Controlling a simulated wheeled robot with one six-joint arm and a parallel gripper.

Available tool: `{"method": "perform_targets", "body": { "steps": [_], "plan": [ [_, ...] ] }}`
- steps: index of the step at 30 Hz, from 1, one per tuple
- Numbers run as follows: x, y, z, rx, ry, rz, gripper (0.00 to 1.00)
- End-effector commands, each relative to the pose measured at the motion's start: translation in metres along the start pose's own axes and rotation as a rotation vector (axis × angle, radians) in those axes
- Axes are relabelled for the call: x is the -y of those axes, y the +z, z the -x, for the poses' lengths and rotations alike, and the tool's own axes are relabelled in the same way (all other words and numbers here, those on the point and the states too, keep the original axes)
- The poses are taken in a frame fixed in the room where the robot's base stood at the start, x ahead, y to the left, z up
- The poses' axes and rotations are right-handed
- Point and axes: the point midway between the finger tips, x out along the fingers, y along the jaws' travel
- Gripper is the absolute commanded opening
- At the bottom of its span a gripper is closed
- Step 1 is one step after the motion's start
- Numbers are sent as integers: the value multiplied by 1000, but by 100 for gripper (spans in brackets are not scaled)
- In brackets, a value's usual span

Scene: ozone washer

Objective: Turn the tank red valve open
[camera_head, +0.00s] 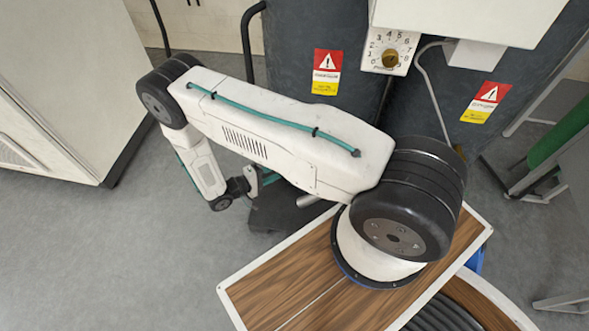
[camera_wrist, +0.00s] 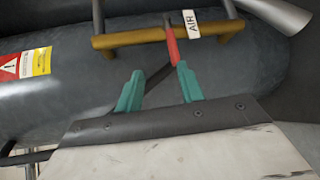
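The red valve handle (camera_wrist: 171,42) shows in the wrist view as a narrow red lever hanging from a brass pipe (camera_wrist: 130,39). A white tag marked AIR (camera_wrist: 192,23) is beside it. Behind them is the dark grey tank (camera_wrist: 85,85). My gripper (camera_wrist: 159,68) has two teal fingers spread apart with nothing clearly between them. The lever's lower end is close to the right fingertip; I cannot tell whether they touch. In the head view the red valve is hidden, and my arm reaches down in front of the dark tanks (camera_head: 306,40).
Red and yellow warning labels (camera_head: 327,72) mark the tanks. A white box with a numbered dial (camera_head: 390,59) is above. A white cabinet (camera_head: 60,75) stands at left, with clear grey floor (camera_head: 110,240) before it. A green cylinder (camera_head: 560,135) is at right.

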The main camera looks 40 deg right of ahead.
Motion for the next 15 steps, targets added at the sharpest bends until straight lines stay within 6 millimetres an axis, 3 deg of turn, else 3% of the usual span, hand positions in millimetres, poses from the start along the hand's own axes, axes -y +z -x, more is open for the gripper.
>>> {"method": "perform_targets", "body": {
  "steps": [1,5,15],
  "plan": [
    [11,3,-3,-13,11,2,38],
    [24,7,-9,-32,25,0,38],
    [24,6,-55,-31,27,1,38]
  ]
}}
